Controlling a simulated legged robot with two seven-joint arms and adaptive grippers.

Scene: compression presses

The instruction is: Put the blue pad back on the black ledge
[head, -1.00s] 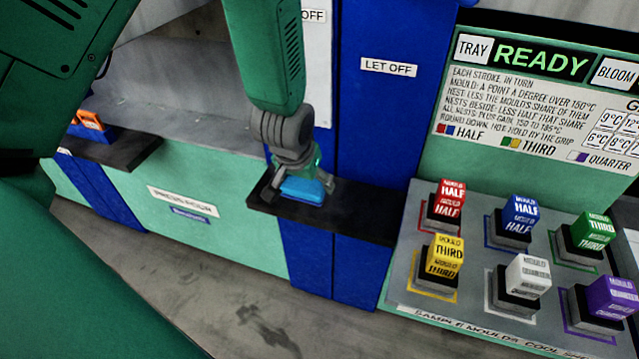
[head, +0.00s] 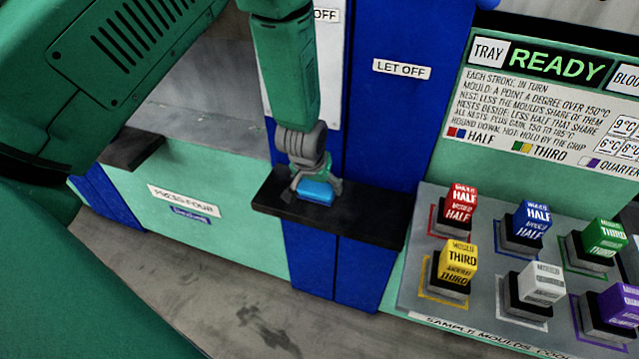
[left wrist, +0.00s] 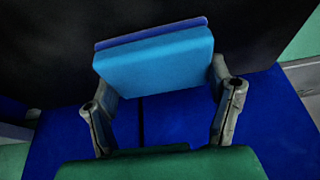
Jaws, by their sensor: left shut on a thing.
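The blue pad (head: 317,192) is at the black ledge (head: 366,228), over its left-middle part. My left gripper (head: 318,187) comes down from above and is shut on the pad. In the left wrist view the light blue pad (left wrist: 155,62) sits between the two fingers (left wrist: 162,90), with a darker blue layer along its far edge. The dark ledge surface (left wrist: 50,60) lies behind it. I cannot tell whether the pad's underside touches the ledge. My right gripper is not in view.
A blue panel marked LET OFF (head: 402,69) rises behind the ledge. To the right, a grey tray (head: 415,275) carries several coloured mould blocks below a READY sign (head: 556,66). Another black ledge (head: 135,148) is at the left, partly behind my arm.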

